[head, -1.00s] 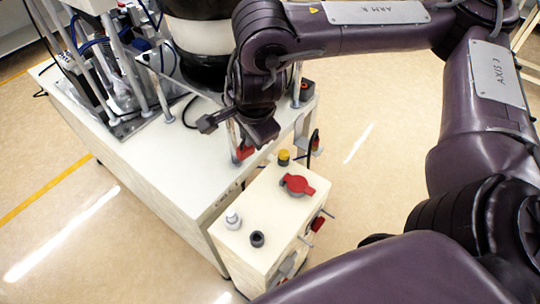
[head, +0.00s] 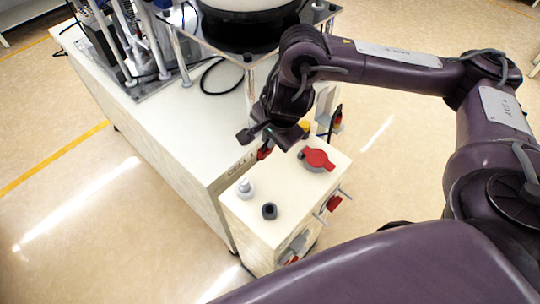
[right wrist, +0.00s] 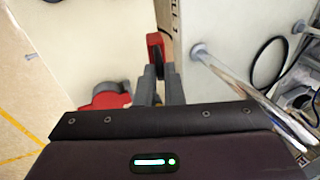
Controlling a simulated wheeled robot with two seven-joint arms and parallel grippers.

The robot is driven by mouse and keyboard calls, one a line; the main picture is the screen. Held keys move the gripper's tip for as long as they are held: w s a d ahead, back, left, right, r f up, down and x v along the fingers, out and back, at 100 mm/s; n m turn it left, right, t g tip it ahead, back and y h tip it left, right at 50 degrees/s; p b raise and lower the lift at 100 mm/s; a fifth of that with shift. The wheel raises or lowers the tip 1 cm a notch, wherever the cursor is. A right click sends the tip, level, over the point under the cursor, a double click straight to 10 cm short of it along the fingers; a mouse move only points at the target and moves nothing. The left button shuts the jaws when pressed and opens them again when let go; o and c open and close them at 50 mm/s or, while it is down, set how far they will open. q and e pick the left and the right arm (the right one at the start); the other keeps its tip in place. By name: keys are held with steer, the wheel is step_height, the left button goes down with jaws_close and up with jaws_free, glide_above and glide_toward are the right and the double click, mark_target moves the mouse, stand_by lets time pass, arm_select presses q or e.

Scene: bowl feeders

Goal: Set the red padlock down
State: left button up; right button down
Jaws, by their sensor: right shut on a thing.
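The red padlock (head: 264,152) hangs in the fingers of my right gripper (head: 264,138), near the corner of the long bench and the far edge of the small cabinet. In the right wrist view the padlock (right wrist: 155,46) shows at the tips of the nearly closed fingers (right wrist: 160,80). It appears in the air, next to the bench's side; whether it touches anything is unclear. My left gripper is not in view.
The small cabinet (head: 243,212) carries a red rotary switch (head: 318,159), a white-grey knob (head: 245,188), a black knob (head: 269,211) and a partly hidden yellow button (head: 304,126). Red parts and rods stick out of its right side. The long white bench (head: 170,130) holds feeder equipment.

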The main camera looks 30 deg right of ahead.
mark_target(268, 154)
step_height(268, 154, down, 5)
steer(key=shift+f+b, duration=0.15)
steer(key=shift+b, duration=1)
steer(key=c, duration=1.5)
jaws_free()
steer(key=shift+p+v, duration=3.15)
steer(key=shift+v, duration=2.9)
